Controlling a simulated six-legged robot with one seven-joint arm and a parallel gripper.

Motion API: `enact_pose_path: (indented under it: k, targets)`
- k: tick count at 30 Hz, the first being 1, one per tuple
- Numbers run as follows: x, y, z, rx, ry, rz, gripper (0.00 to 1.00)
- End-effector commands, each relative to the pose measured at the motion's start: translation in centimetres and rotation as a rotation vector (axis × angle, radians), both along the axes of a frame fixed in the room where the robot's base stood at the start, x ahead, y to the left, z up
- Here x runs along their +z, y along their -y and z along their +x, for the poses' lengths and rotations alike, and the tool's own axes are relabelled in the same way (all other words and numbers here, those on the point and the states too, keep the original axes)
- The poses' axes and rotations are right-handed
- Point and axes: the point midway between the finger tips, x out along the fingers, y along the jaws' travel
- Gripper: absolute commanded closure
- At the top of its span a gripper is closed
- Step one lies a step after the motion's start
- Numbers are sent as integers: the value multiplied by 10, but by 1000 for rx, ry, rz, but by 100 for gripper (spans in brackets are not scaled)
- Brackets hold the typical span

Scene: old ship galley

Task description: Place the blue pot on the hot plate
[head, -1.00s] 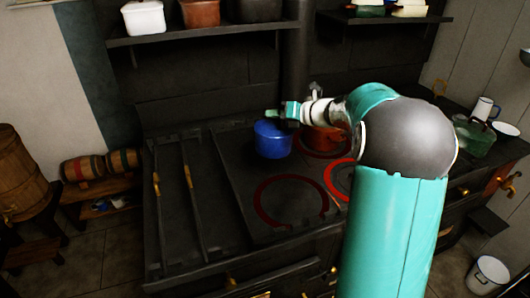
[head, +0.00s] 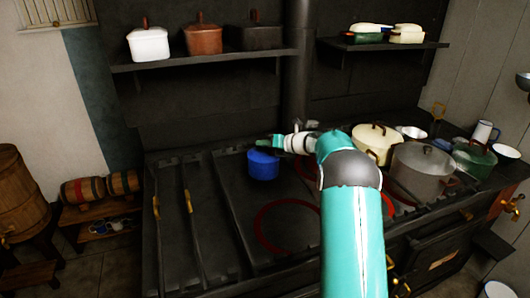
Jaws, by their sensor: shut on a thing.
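The blue pot (head: 263,166) is over the back of the dark stove top, left of the arm. My gripper (head: 266,143) is at the pot's top edge, shut on it. I cannot tell whether the pot's bottom touches the stove. The stove top has red-ringed hot plates. The front left hot plate (head: 256,228) is bare and lies in front of the pot, to its right. Another red ring (head: 305,169) shows partly behind my arm, right of the pot.
A cream pot (head: 372,146) and a large grey pot (head: 421,172) stand on the right of the stove. Loose utensils (head: 187,200) lie on the left. A shelf (head: 205,62) with several lidded pots hangs behind. A stove pipe (head: 300,95) rises at the back.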

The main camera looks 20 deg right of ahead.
Motion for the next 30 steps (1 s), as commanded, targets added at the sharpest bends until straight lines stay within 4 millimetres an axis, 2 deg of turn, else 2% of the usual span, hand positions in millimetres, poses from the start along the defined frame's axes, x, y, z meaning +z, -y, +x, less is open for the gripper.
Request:
enact_pose_path:
  k: [2, 9, 16, 17, 19, 30]
  targets:
    - [-2, 1, 4, 0, 4, 0, 100]
    - [-32, 1, 5, -2, 2, 1, 100]
    - [-34, 1, 5, -1, 3, -1, 100]
    - [-36, 2, 4, -1, 0, 0, 82]
    - [-36, 2, 5, -1, 0, 0, 68]
    - [-34, 4, 2, -2, 0, -1, 66]
